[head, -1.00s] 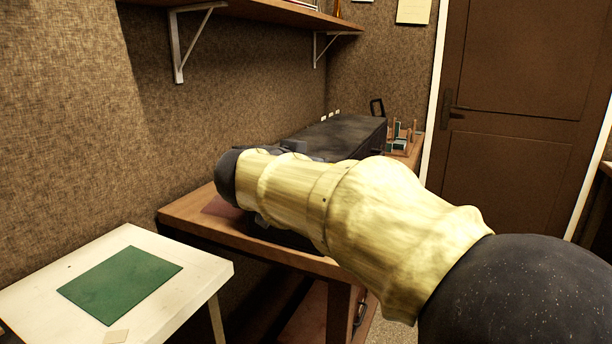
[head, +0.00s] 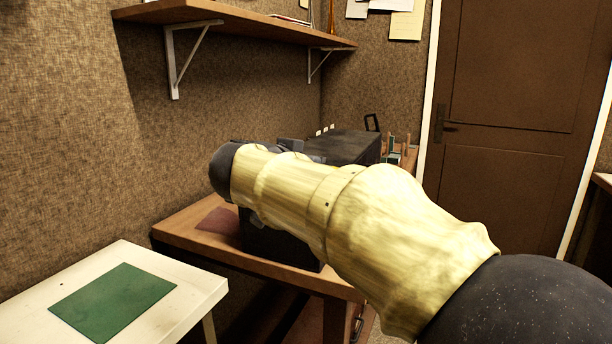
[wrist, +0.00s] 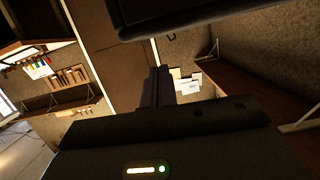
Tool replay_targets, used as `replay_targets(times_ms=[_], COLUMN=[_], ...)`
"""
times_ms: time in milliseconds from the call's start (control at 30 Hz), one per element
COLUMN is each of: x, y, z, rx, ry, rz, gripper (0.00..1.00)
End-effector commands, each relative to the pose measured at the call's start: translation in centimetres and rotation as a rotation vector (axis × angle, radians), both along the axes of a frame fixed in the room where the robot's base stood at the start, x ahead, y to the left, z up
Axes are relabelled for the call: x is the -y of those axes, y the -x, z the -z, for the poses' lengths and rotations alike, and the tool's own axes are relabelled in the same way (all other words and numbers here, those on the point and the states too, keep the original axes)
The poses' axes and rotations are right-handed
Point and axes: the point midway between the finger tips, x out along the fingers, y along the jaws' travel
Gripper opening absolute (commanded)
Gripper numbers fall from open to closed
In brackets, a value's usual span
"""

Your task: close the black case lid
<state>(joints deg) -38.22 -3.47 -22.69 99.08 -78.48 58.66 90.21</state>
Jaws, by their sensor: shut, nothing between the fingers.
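The black case (head: 350,147) sits on the brown bench, largely hidden behind my arm in the head view. Its long dark top looks roughly level, and part of its front (head: 275,240) shows below my arm. I cannot tell whether the lid is fully down. In the wrist view a dark slab edge (wrist: 200,18) crosses the top, perhaps part of the case. My gripper (wrist: 160,75) is shut and empty in the wrist view, its fingers together and apart from that edge in the picture. In the head view my arm hides the fingers.
The brown bench (head: 185,232) carries a dark red mat (head: 218,220) and a small wooden rack (head: 402,152) behind the case. A white table (head: 200,290) with a green mat (head: 115,300) stands at the front left. A wall shelf (head: 230,22) hangs above the bench.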

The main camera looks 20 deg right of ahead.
Motion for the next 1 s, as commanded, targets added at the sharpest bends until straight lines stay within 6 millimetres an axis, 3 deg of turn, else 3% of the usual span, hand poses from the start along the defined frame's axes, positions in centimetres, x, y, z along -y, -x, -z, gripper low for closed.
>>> replay_targets(times_ms=[33, 500, 1000], x=[0.0, -6.2, -6.7], y=[0.0, 6.3, 6.9], z=[-1.5, -3.0, -2.8], rx=[0.003, 0.001, -0.015], ry=[-0.001, 0.0, 0.003], rz=[0.001, -0.003, -0.003], gripper=[0.0, 0.0, 0.0])
